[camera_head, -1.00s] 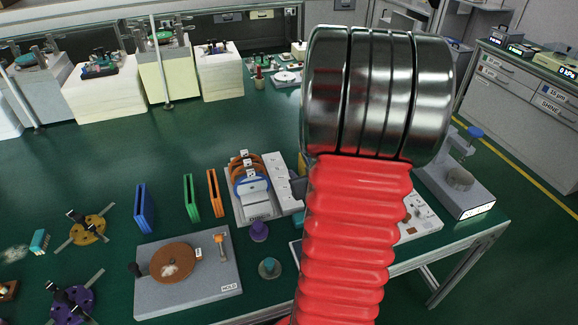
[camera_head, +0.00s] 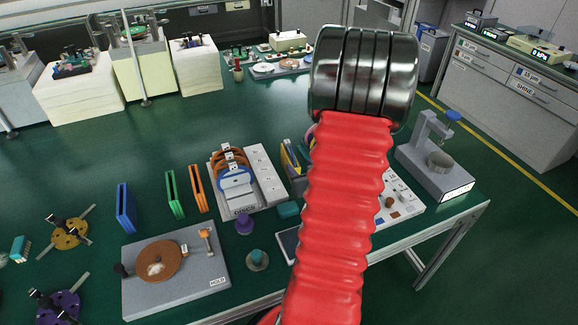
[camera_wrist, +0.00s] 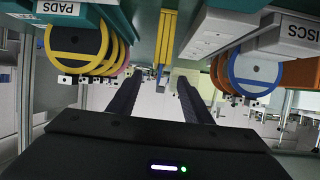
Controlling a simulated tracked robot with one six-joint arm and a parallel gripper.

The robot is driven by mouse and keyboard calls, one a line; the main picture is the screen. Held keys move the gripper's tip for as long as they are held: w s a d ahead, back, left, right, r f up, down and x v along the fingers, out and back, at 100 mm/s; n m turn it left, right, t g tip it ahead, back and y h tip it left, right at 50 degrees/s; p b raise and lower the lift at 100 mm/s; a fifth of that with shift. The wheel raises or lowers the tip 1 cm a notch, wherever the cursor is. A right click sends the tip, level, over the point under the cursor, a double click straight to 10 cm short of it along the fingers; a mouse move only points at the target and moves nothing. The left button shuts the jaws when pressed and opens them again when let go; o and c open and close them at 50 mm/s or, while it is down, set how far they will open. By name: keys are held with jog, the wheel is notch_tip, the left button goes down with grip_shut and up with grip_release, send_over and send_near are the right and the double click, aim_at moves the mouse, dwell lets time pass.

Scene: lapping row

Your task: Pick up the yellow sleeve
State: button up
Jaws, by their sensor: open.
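In the head view a yellow edge, likely the same sleeve (camera_head: 290,156), shows just left of my arm, which hides part of that area. My gripper (camera_wrist: 169,79) is open, with two dark fingers apart and nothing visibly held. In the wrist view the sleeve lies in line with the gap between the fingertips. How far away it is, I cannot tell.
A rack of blue and orange discs (camera_wrist: 257,68) and a rack of yellow-rimmed pads (camera_wrist: 76,42) flank the sleeve. Blue (camera_head: 126,207), green (camera_head: 174,194) and orange (camera_head: 198,188) sleeves stand at left. A teal block (camera_head: 288,210) and purple knob (camera_head: 244,224) are in front.

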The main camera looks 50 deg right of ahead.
aim_at(294, 161)
jog(key=x, duration=0.6)
jog(key=shift+w+d+f, duration=0.1)
jog(key=shift+w+f, duration=0.05)
jog(key=shift+w, duration=0.05)
jog(key=shift+w, duration=0.1)
jog(key=shift+x, duration=2.55)
jog(key=shift+c, duration=0.4)
grip_shut()
